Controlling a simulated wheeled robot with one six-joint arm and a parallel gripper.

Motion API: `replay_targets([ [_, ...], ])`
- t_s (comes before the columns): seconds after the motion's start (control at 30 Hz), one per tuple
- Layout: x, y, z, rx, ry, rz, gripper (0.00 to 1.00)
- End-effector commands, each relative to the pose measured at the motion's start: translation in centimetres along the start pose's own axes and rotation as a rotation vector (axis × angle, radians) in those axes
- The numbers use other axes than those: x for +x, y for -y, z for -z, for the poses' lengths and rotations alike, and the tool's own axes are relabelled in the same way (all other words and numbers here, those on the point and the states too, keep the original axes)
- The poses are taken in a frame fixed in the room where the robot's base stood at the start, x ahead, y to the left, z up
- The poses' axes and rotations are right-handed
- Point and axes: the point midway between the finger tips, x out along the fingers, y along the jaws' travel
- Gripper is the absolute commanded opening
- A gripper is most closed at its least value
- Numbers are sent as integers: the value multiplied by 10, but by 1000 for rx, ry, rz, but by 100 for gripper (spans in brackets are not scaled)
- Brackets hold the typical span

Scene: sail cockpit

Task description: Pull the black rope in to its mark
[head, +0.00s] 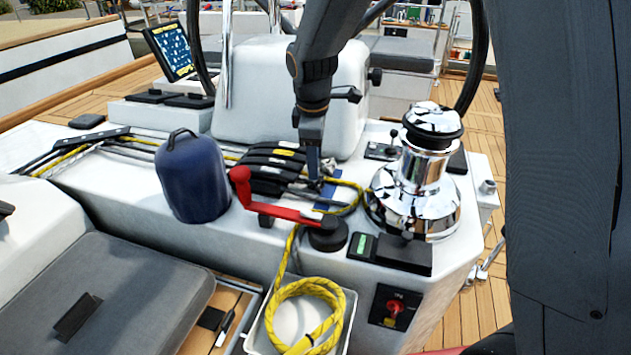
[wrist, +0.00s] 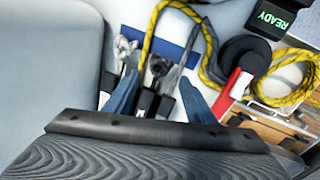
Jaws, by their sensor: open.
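The clutch bank (head: 272,168) stands on the white cockpit console, with yellow and dark ropes running into it from the left. A dark grey-black rope (wrist: 172,72), seemingly the black rope, lies beyond my fingertips in the wrist view, over a blue patch (wrist: 190,32). Its front part (head: 308,194) shows just in front of the clutches. My gripper (head: 314,172) points down at the right end of the clutches; in the wrist view (wrist: 165,92) its two blue fingers are apart, with no rope clearly held. I cannot make out a mark on the black rope.
A red handle (head: 285,213) crosses in front of the clutches. A chrome winch (head: 415,190) stands right, a dark blue cover (head: 191,180) left. A small display (wrist: 273,17) reads READY.

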Motion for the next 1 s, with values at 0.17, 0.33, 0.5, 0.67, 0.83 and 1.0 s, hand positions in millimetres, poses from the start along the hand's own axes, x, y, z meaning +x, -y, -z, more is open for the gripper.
replay_targets([
  [0.17,22,0,1,-12,1,2,50],
  [0.33,49,0,1,-10,1,2,50],
  [0.5,68,0,1,-9,0,1,50],
  [0.67,75,0,1,-8,-1,-1,50],
  [0.83,76,0,1,-8,-1,-1,50],
  [1.0,75,0,1,-8,-1,-1,33],
])
